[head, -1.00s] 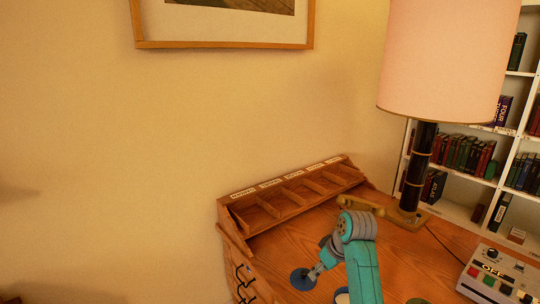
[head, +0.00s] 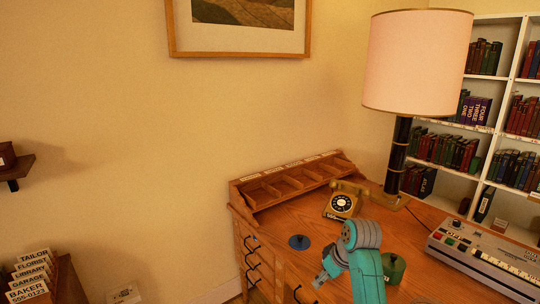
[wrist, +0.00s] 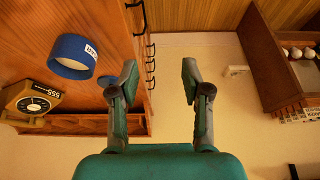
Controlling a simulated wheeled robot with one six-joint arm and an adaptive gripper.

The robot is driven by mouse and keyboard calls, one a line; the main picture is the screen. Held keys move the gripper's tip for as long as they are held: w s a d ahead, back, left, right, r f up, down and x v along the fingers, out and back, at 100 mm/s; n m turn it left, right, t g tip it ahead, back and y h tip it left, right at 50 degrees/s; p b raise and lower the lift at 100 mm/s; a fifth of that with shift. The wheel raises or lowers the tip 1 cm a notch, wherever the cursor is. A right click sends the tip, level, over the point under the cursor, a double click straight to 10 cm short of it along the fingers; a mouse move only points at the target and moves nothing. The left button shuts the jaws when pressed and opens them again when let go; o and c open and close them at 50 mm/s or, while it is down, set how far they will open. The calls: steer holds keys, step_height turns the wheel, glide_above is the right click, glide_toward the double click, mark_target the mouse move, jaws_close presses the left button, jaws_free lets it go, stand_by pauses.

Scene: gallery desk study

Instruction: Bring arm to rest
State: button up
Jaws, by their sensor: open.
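My teal arm reaches over the front of the wooden desk (head: 385,232). My gripper (head: 320,282) is at the desk's front left, near the drawer fronts. In the wrist view my gripper (wrist: 160,80) is open, with nothing between its fingers. A round blue object (head: 299,242) rests on the desktop behind the gripper and apart from it.
A telephone (head: 344,201), green pot (head: 393,268), lamp (head: 418,65) and button console (head: 485,257) stand on the desk, with a pigeonhole rack (head: 285,186) behind. Black drawer handles (head: 252,264) jut out at the front. Labelled cards (head: 30,275) stand at far left.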

steer(key=s+f+m+t+h, duration=0.1)
steer(key=s+f+m+t, duration=0.1)
steer(key=s+f, duration=0.75)
steer(key=s+f+m+t, duration=0.1)
steer(key=s+f+t, duration=0.1)
steer(key=s+f, duration=0.75)
steer(key=s+d+f+m+t, duration=0.1)
steer(key=s+f+m, duration=0.1)
steer(key=s+f, duration=0.5)
steer(key=s+d+r+m+t+h, duration=0.1)
steer(key=s+r+t, duration=0.15)
steer(key=s, duration=0.65)
steer(key=s+r+t+h, duration=0.1)
steer(key=s+r, duration=0.3)
steer(key=s, duration=0.6)
steer(key=s+r+m+t, duration=0.1)
steer(key=s+r+t, duration=0.1)
steer(key=s+r, duration=1.1)
step_height(320, 180, up, 2)
steer(key=shift+s+d+r, duration=0.1)
steer(key=shift+s+d, duration=0.1)
steer(key=shift+d, duration=0.15)
